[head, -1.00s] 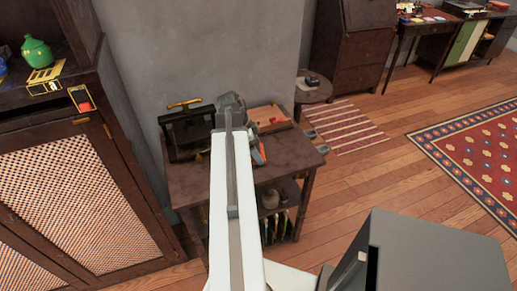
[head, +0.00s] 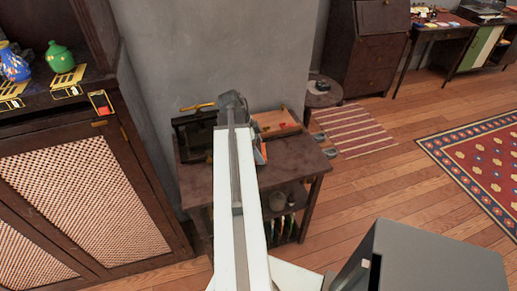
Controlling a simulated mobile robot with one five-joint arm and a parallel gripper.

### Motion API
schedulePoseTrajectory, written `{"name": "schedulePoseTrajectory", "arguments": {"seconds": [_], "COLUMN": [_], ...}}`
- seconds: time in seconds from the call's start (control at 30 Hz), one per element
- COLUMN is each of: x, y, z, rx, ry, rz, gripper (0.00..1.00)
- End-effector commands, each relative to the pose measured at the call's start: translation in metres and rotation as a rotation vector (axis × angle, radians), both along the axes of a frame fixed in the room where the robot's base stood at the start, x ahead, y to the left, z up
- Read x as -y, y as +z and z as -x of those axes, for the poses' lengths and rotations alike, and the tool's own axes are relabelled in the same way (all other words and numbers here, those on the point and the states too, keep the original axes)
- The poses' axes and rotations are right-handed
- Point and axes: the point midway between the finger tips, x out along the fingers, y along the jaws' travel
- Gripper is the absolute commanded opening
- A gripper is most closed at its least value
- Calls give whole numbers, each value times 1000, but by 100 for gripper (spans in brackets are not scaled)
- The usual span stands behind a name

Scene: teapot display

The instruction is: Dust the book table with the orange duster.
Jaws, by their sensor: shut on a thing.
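The book table (head: 295,167) is a dark wooden table against the grey wall, with upright books (head: 282,228) on its lower shelf. My white arm reaches over it from the front. My gripper (head: 258,150) is over the table top, mostly hidden behind the arm's end. A small orange part of the duster (head: 262,153) shows at the arm's right side, and my gripper is shut on it. The rest of the duster is hidden. I cannot tell whether it touches the table top.
A dark case with a yellow handle (head: 196,130) stands at the table's back left, and a wooden tray (head: 278,122) at its back right. A cabinet (head: 85,195) with a green jar (head: 60,55) is close on the left.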

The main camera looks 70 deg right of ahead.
Motion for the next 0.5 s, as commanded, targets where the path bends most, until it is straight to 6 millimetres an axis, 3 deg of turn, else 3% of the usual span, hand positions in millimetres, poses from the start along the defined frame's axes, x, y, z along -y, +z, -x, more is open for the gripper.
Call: {"name": "schedulePoseTrajectory", "arguments": {"seconds": [0.03, 0.17, 0.5], "x": [0, 0, 0], "y": [13, 26, 25], "z": [0, 0, 0], "rx": [0, 0, 0], "ry": [0, 0, 0], "rz": [0, 0, 0], "gripper": [58, 58, 58]}}
